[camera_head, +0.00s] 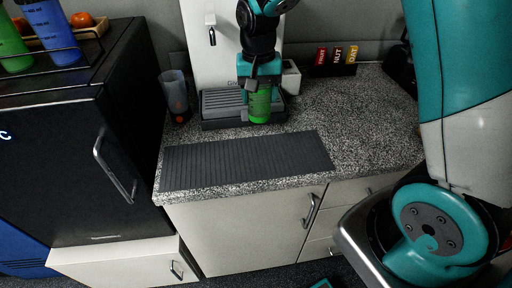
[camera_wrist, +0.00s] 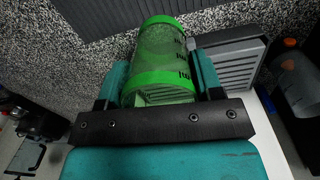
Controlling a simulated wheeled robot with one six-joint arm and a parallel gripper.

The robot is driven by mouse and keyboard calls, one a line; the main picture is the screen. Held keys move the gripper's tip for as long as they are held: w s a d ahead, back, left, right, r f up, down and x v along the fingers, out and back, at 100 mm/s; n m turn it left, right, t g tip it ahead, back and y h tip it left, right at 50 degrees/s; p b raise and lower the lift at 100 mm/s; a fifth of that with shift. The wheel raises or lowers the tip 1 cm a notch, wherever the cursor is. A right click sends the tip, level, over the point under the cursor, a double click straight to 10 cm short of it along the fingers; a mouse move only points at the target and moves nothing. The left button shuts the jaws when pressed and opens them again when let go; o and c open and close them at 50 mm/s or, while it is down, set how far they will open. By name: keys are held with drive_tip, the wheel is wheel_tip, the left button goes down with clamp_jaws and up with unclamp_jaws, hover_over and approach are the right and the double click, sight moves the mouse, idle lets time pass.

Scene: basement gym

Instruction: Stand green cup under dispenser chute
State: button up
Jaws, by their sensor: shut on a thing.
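The green cup (camera_head: 260,106) is see-through with a bright green rim. It stands roughly upright at the right front part of the grey drip tray (camera_head: 225,104); I cannot tell whether it touches the tray. My gripper (camera_head: 261,86) is shut on the cup. In the wrist view the cup (camera_wrist: 160,58) sits between my two fingers, and the slatted drip tray (camera_wrist: 232,62) is just right of it. The white dispenser (camera_head: 208,62) rises behind the tray. My arm hides part of its front, and I cannot make out the chute.
A ribbed dark mat (camera_head: 245,162) lies in front on the speckled counter (camera_head: 375,125). Small labelled packets (camera_head: 337,56) stand at the back right. A black fridge (camera_head: 75,140) borders the left.

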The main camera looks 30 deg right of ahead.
drive_tip(key=s+a+r+m, duration=0.35)
drive_tip(key=a+r, duration=0.25)
drive_tip(key=r, duration=0.5)
drive_tip(key=f, duration=1.3)
drive_tip(key=f+p, duration=0.1)
drive_tip(key=f, duration=0.5)
drive_tip(key=shift+s+f, duration=0.3)
drive_tip(key=shift+f, duration=0.15)
drive_tip(key=o, duration=0.9)
